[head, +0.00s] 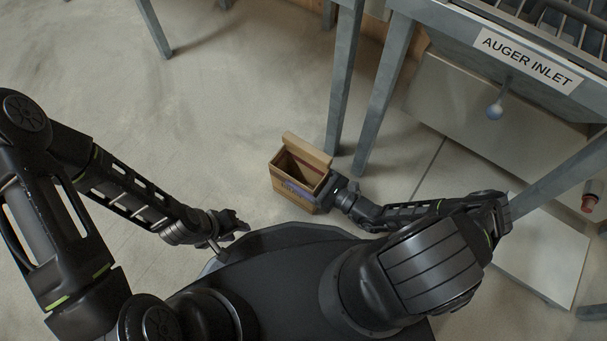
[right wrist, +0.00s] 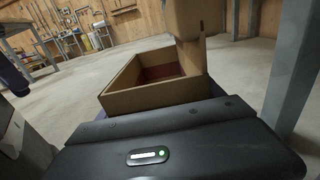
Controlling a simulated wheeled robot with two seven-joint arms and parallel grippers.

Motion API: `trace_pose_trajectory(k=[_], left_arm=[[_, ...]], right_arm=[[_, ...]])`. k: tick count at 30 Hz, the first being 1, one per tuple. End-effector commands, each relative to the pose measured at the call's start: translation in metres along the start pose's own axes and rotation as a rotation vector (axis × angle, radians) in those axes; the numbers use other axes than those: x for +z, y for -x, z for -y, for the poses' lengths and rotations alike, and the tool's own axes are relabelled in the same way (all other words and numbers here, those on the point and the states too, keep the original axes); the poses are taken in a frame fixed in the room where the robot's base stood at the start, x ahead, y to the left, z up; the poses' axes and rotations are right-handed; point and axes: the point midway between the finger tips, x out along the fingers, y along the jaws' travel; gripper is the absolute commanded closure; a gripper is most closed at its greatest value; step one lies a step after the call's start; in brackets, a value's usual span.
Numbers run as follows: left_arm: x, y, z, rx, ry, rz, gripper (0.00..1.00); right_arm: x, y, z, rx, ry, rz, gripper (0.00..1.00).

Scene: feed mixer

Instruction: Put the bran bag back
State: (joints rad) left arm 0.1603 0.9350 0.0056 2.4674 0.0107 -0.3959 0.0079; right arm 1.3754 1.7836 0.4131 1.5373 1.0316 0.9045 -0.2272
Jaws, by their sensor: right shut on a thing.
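The bran bag (head: 289,202) is a brown, box-shaped bag with an open top and a raised flap. It is upright in the head view, just beyond the front of my base. My right gripper (head: 318,190) is shut on its right side. In the right wrist view the bag's open top (right wrist: 150,98) shows past the gripper, with a dark reddish inside. Its lower part is hidden there, and I cannot tell whether it touches the floor. My left gripper (head: 232,224) is apart from the bag, low at the left; its jaws are too small and dark to read.
Grey metal legs (head: 344,85) of the stand stand just behind and right of the bag. The auger inlet sign (head: 528,58) and a pale panel (head: 455,105) are at the upper right. The concrete floor (head: 215,110) left of the bag is clear.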

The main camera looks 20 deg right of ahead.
Motion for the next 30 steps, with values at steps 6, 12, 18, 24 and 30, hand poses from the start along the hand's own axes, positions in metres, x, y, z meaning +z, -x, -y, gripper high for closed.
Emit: trace_pose_trajectory(k=[6, 12, 18, 24, 30], left_arm=[[0.000, -0.002, 0.001, 0.000, 0.000, -0.001, 0.64], [0.000, -0.002, 0.000, 0.000, 0.000, -0.002, 0.64], [0.000, -0.002, 0.000, 0.000, 0.000, -0.002, 0.64], [0.000, 0.000, 0.000, 0.000, 0.000, -0.001, 0.64], [0.000, 0.005, -0.002, 0.000, 0.000, 0.001, 0.64]], right_arm=[[-0.002, 0.000, 0.000, 0.000, 0.000, 0.000, 0.96], [-0.002, 0.000, 0.000, 0.000, 0.000, 0.000, 0.11], [-0.002, 0.000, 0.000, -0.001, 0.000, 0.000, 0.02], [0.000, 0.000, 0.000, -0.001, 0.000, 0.000, 0.02], [0.002, 0.014, 0.002, -0.003, 0.000, -0.002, 0.02]])
